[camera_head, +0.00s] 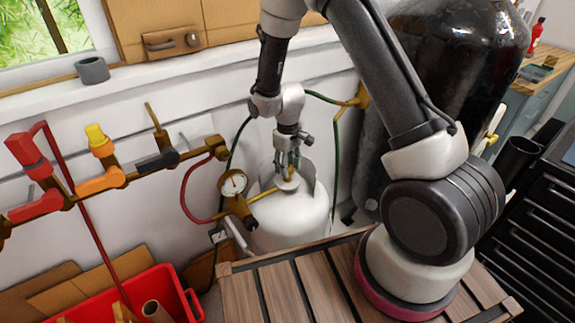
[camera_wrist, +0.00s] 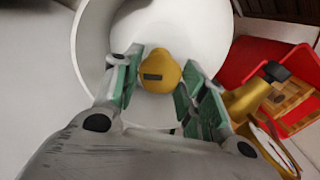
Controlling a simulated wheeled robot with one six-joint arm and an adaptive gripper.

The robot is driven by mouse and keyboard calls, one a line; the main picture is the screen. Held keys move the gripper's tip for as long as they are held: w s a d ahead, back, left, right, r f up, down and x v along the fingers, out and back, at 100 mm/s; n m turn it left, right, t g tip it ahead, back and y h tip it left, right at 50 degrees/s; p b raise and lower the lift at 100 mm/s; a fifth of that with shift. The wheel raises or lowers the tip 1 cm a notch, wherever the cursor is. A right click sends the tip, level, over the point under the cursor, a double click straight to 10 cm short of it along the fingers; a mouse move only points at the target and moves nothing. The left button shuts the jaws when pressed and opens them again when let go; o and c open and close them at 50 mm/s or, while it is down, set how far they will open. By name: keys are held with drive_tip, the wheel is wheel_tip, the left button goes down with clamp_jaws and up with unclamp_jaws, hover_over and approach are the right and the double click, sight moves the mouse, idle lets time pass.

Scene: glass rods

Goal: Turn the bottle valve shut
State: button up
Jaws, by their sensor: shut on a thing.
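The white gas bottle (camera_head: 290,225) stands upright behind the wooden slatted top, with a collar around its head. Its brass-yellow valve (camera_wrist: 160,72) sits inside the white collar (camera_wrist: 88,45) in the wrist view. My gripper (camera_head: 288,163) reaches down over the bottle head from above. In the wrist view its green-padded fingers (camera_wrist: 160,88) stand on both sides of the valve, shut on it. The fingers and wrist partly hide the valve in the head view, and its turned angle cannot be told.
A pressure gauge (camera_head: 233,184) and brass regulator sit left of the bottle head, close to my gripper. A red hose (camera_head: 184,195) and green hoses (camera_head: 334,150) run nearby. A large black tank (camera_head: 455,65) stands right. A red crate (camera_head: 150,290) is at lower left.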

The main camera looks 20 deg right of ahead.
drive_tip(key=m, duration=0.4)
drive_tip(key=shift+w+m, duration=0.1)
drive_tip(key=shift+m, duration=0.3)
idle(0.4)
drive_tip(key=o, duration=1)
wheel_tip(320, 180, up, 12)
drive_tip(key=shift+r, duration=0.1)
